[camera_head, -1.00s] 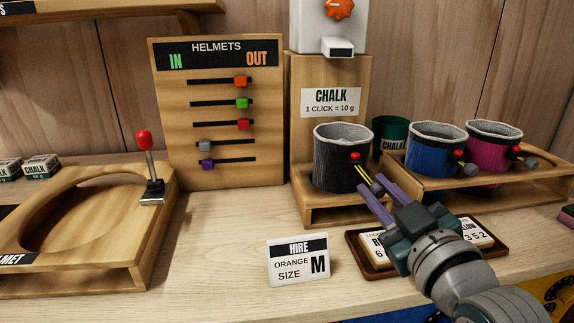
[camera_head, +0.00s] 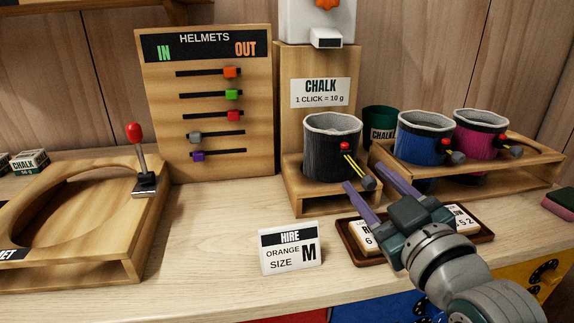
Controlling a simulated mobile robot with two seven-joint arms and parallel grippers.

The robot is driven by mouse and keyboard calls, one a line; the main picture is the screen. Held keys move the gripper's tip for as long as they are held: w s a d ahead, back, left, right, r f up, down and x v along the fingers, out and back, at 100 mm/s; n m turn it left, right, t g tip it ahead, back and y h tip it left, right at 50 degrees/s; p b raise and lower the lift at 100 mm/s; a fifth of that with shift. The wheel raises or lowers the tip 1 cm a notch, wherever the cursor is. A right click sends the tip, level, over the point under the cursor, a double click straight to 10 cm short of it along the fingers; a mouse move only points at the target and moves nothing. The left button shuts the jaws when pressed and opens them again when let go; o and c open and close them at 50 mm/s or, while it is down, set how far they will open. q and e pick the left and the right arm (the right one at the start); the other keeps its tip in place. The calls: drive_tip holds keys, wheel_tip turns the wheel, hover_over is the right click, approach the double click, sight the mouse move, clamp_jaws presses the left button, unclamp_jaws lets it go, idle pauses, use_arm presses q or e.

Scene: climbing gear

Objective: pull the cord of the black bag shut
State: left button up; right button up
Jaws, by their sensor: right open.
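The black bag (camera_head: 330,155) stands upright in a wooden holder under the chalk dispenser, its pale-rimmed mouth wide open. A red toggle (camera_head: 344,147) sits on its front. Yellow cords (camera_head: 353,163) run from the toggle down to the right, to a dark grey end knob (camera_head: 369,183). My right gripper (camera_head: 364,178) is open, its two purple fingers apart on either side of the knob in this view. I cannot tell whether a finger touches it. My left gripper is not in view.
Blue (camera_head: 422,140) and magenta (camera_head: 478,138) bags stand in a rack (camera_head: 517,168) to the right, with a green cup (camera_head: 379,120) behind. A dark tray (camera_head: 362,257) lies under my right gripper. A hire sign (camera_head: 291,249) stands at the front. A helmet board (camera_head: 207,105) is left.

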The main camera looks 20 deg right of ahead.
drive_tip(key=s+a, duration=0.1)
drive_tip(key=s, duration=0.8)
drive_tip(key=shift+s+a, duration=0.2)
drive_tip(key=shift+a, duration=0.2)
drive_tip(key=s+a+r+m+g+y+p, duration=0.1)
drive_tip(key=s+a+g+y+p, duration=0.1)
drive_tip(key=s+a+g+p, duration=0.35)
drive_tip(key=s+a+r+g+y+p, duration=0.1)
drive_tip(key=s+a+r+g+p, duration=0.1)
drive_tip(key=s+g, duration=0.7)
wheel_tip(320, 180, up, 36)
drive_tip(key=p, duration=3.6)
drive_tip(key=shift+w+p, duration=0.15)
drive_tip(key=shift+p, duration=0.25)
drive_tip(key=shift+r, duration=0.1)
